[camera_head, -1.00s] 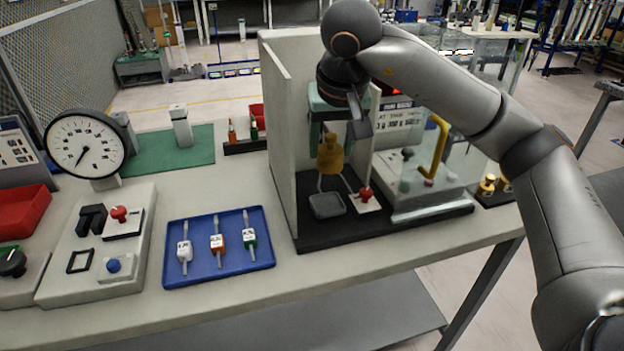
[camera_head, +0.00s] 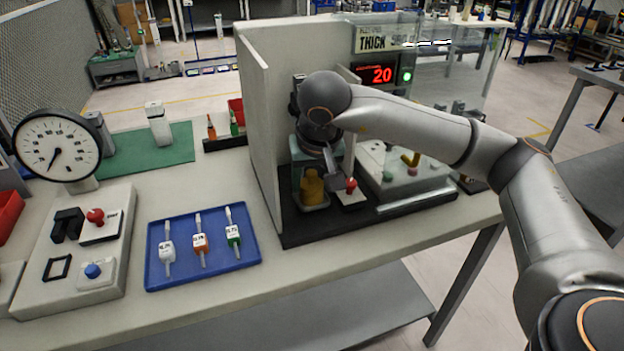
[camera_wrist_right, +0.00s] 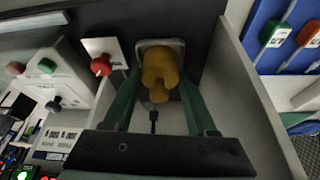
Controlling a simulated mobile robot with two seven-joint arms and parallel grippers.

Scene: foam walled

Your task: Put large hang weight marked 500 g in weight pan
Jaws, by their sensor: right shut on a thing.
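The brass-yellow hang weight (camera_head: 312,187) is upright inside the walled bay; its 500 g marking is not legible. My right gripper (camera_head: 322,178) reaches down from above and is shut on the weight. In the right wrist view, the weight (camera_wrist_right: 160,70) sits between the green fingers of the gripper (camera_wrist_right: 160,84). The grey square weight pan (camera_wrist_right: 147,43) lies directly behind the weight, which covers most of it. In the head view the pan (camera_head: 321,207) shows only at its edge. I cannot tell whether the weight touches the pan. My left gripper is not in view.
A pale wall (camera_head: 262,125) stands close left of the gripper. A red knob (camera_head: 351,186) on a white plate is just right of the pan. A blue tray (camera_head: 203,276) with several labelled tools lies left.

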